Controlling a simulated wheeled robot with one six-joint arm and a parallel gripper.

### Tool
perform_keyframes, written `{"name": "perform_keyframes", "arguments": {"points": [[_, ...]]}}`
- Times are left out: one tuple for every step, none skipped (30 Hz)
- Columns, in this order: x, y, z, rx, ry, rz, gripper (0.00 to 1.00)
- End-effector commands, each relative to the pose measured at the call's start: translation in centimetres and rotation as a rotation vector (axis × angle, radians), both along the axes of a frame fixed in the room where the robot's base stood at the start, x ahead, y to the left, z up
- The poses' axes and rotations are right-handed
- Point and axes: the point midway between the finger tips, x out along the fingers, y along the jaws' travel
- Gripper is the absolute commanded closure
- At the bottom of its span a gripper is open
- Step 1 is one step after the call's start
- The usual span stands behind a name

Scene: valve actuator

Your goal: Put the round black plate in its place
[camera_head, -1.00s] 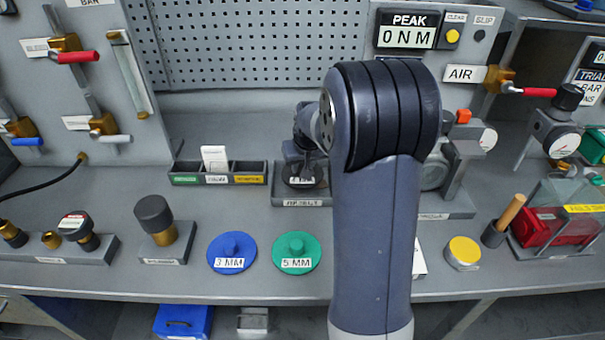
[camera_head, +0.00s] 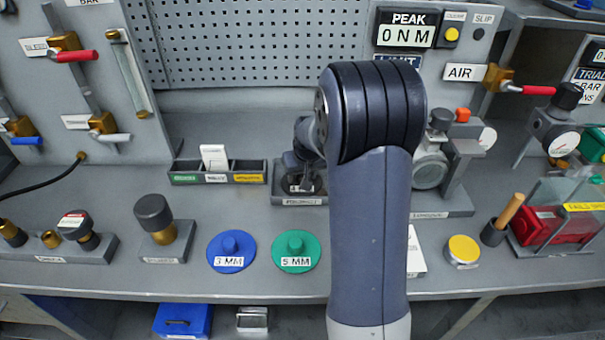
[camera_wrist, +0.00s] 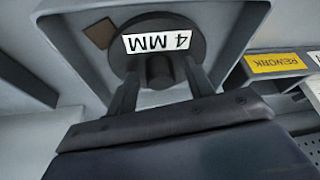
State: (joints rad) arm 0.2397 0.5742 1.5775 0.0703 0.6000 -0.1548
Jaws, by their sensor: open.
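The round black plate (camera_wrist: 200,45) carries a white 4 MM label and a raised knob (camera_wrist: 160,70). It lies in a grey tray (camera_wrist: 250,20) in the wrist view. In the head view the plate (camera_head: 292,184) shows in the small tray (camera_head: 284,199) at the middle of the bench, partly covered by my arm's end. My gripper (camera_wrist: 160,83) is open, with one finger on each side of the knob. Whether a finger touches the knob cannot be told.
A blue 3 MM plate (camera_head: 231,251) and a green 5 MM plate (camera_head: 295,251) lie at the bench front. A three-part bin (camera_head: 218,172) stands left of the tray; a gauge stand (camera_head: 432,170) is right. My arm hides part of the bench.

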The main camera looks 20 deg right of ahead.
Motion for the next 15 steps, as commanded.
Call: {"name": "perform_keyframes", "arguments": {"points": [[0.0,0.0,0.0,0.0,0.0,0.0,0.5],[0.0,0.0,0.0,0.0,0.0,0.0,0.5],[0.0,0.0,0.0,0.0,0.0,0.0,0.5],[0.0,0.0,0.0,0.0,0.0,0.0,0.5],[0.0,0.0,0.1,0.0,0.0,0.0,0.5],[0.0,0.0,0.2,0.0,0.0,0.0,0.5],[0.0,0.0,0.4,0.0,0.0,0.0,0.5],[0.0,0.0,0.5,0.0,0.0,0.0,0.5],[-0.1,0.0,0.8,0.0,-0.002,0.0,0.5],[-0.3,0.0,1.1,0.0,-0.003,0.0,0.5],[-0.4,0.0,1.5,-0.001,-0.004,0.0,0.5],[-0.6,0.1,2.1,-0.001,-0.004,0.0,0.5],[-0.8,0.1,2.5,-0.001,-0.004,0.0,0.5],[-1.1,0.1,3.1,-0.002,-0.005,0.0,0.5],[-1.4,0.2,3.8,-0.002,-0.005,0.0,0.5]]}}
